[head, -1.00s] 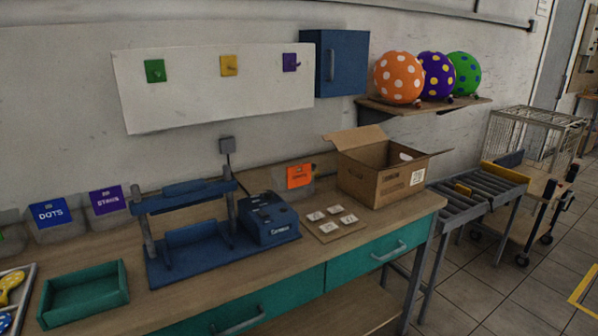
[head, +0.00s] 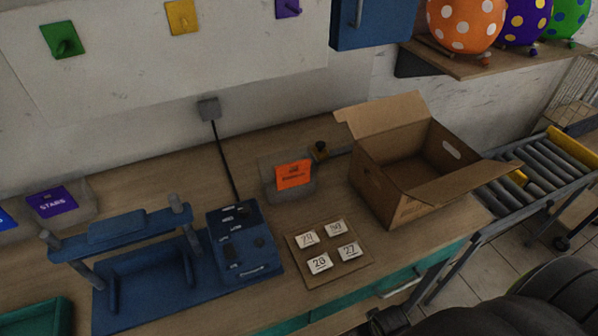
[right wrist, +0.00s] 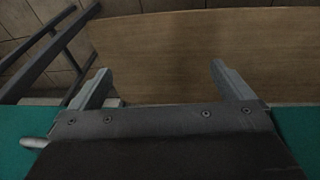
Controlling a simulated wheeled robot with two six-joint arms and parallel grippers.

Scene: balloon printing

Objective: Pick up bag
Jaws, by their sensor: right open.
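No bag can be made out for certain. A pale grey translucent pouch or bin (head: 303,188) with an orange label stands at the back of the bench, left of the cardboard box; I cannot tell which it is. A similar one with a purple STAIRS label (head: 52,202) stands at the far left. My right gripper (right wrist: 160,68) is open and empty in the right wrist view, with a wooden surface beyond its fingers. In the head view my right arm is a dark shape at the bottom right, away from the pouch. My left gripper is out of view.
An open cardboard box (head: 378,188) stands on the bench's right end. A blue press (head: 140,283) and a tile board (head: 300,281) with numbered cards stand left of it. A green tray (head: 40,320) is at lower left. A roller conveyor (head: 548,178) lies right.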

